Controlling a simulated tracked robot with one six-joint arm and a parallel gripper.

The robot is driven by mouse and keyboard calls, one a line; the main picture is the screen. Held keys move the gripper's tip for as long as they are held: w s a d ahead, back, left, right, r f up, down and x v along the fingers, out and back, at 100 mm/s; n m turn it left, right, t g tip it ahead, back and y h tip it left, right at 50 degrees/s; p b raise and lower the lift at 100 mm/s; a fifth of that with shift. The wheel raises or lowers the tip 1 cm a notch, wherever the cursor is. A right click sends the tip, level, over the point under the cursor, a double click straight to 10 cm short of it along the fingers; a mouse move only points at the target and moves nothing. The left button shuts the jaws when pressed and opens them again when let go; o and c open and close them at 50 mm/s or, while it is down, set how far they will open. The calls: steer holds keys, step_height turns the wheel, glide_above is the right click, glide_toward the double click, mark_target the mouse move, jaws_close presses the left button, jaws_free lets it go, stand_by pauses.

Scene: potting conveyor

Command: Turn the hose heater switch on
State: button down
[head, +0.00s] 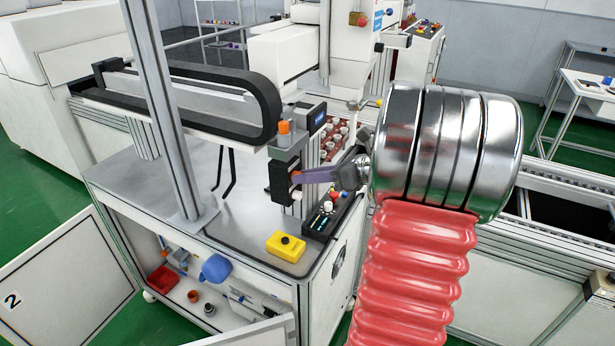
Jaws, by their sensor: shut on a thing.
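My gripper (302,176) reaches left from my arm, with its purplish fingers at the face of a dark switch box (280,184) on the machine's corner post. The fingers look shut on a small orange switch part (296,195) on that box. Most of the part is hidden by the fingers, and I cannot tell whether it is on or off. No lettering that would name it as the hose heater switch can be read.
An orange knob (284,127) and a small display (318,118) sit just above. A black cable chain (240,92) is close at the left. My arm blocks the right.

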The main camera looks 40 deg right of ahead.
steer(key=shift+d+f, duration=0.1)
stand_by(0.3)
steer(key=c, duration=1.6)
jaws_free()
steer(key=v, duration=1.3)
steer(key=shift+s+d, duration=0.25)
